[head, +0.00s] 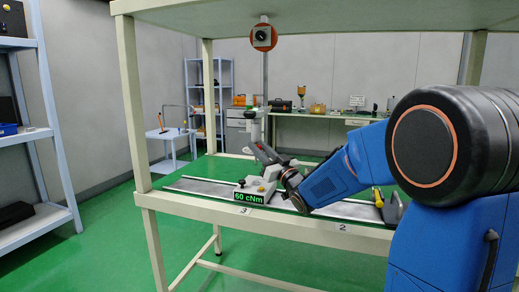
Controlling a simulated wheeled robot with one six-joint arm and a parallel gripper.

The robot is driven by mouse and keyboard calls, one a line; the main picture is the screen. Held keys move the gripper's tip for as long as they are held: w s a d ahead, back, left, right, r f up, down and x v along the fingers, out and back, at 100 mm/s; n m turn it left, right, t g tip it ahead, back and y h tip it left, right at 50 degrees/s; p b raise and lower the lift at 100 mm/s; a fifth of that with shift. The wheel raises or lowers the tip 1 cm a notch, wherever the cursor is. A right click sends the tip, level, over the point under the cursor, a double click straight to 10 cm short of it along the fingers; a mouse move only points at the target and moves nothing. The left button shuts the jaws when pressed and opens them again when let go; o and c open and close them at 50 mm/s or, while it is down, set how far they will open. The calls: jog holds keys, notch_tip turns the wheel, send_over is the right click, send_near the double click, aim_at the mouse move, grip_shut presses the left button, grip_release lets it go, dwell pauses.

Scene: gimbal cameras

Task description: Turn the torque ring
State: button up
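A white device (250,196) with a dark display (250,197) stands at the front of the table. The display reads "60 cNm" in green. No torque ring can be made out clearly at this size. My blue arm comes in from the right, and my dark gripper (264,153) points up and left beside the upright part, above and behind the device. Its fingertips are small and overlap the background, so I cannot tell whether they are open or touching anything.
An orange disc with a dark knob (263,37) hangs from the upper shelf on a post. A grey rail (203,188) runs along the green table top, with labels 3 and 2 on the front edge. A yellow-topped item (378,196) stands right. Cream frame posts (133,100) flank the table.

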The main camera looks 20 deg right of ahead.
jog(key=shift+o, duration=0.4)
jog(key=v, duration=1.7)
jog(key=shift+s, duration=0.15)
jog(key=shift+d+f, duration=0.1)
jog(key=s+d+f+m+g+h, duration=0.3)
jog(key=s+f+m+g+h, duration=0.2)
jog(key=s+f+g+h, duration=0.4)
jog(key=s+a+f+g, duration=0.2)
jog(key=s, duration=0.5)
jog(key=s+a+f+g, duration=0.2)
jog(key=s+f, duration=0.1)
jog(key=s, duration=0.4)
jog(key=s+a+f+g+y, duration=0.1)
jog(key=s+a+f+g, duration=0.1)
jog(key=s, duration=0.5)
jog(key=shift+s+a+f+n+g, duration=0.3)
jog(key=shift+f+n+g, duration=0.1)
jog(key=shift+f+g, duration=0.25)
